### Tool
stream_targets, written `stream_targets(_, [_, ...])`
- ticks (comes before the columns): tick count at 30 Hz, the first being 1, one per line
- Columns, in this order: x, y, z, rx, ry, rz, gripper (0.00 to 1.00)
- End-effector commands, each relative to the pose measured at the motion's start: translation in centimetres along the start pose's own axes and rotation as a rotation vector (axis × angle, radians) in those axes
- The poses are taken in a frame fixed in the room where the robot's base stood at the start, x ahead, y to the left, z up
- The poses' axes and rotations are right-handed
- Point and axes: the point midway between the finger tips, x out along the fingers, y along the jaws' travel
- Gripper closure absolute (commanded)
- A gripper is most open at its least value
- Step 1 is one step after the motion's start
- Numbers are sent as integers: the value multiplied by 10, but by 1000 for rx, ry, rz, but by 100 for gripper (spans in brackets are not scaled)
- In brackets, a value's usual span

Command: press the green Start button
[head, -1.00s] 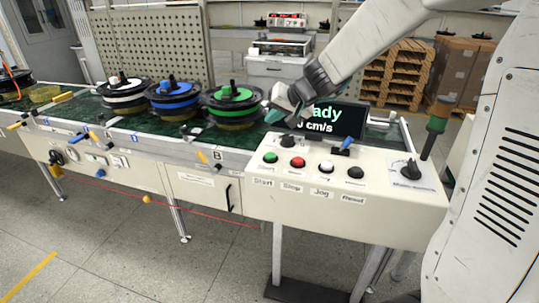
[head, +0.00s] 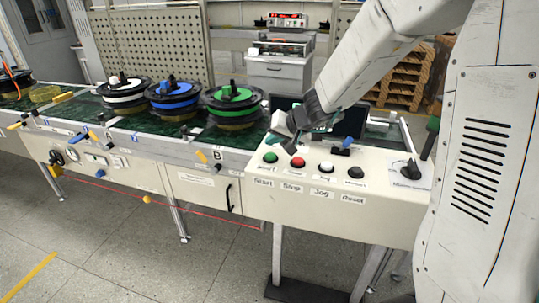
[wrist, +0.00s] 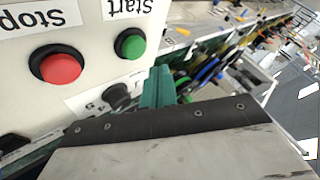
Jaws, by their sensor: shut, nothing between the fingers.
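The green Start button (head: 270,157) is on the front left of the cream control panel (head: 390,215), with its label below it. In the wrist view the green button (wrist: 130,43) shows clear, in a black ring. My gripper (head: 276,137) is shut and empty, over the back left of the panel, close behind the green button in the picture. In the wrist view its teal fingers (wrist: 157,86) point up beside the green button, with a visible gap between them. I see no contact.
The red Stop button (head: 297,162), white Jog button (head: 326,167) and black Reset button (head: 355,172) sit to the right in a row. A black selector knob (head: 411,170) is farther right. Reels stand on the conveyor at left.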

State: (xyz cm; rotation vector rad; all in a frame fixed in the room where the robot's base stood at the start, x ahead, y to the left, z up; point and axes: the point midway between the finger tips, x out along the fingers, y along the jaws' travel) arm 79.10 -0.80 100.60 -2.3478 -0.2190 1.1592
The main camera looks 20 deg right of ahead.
Motion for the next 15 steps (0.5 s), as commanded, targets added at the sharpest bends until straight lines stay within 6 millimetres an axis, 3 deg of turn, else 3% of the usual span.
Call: stream_targets(15, [10,8,8,0,0,1,100])
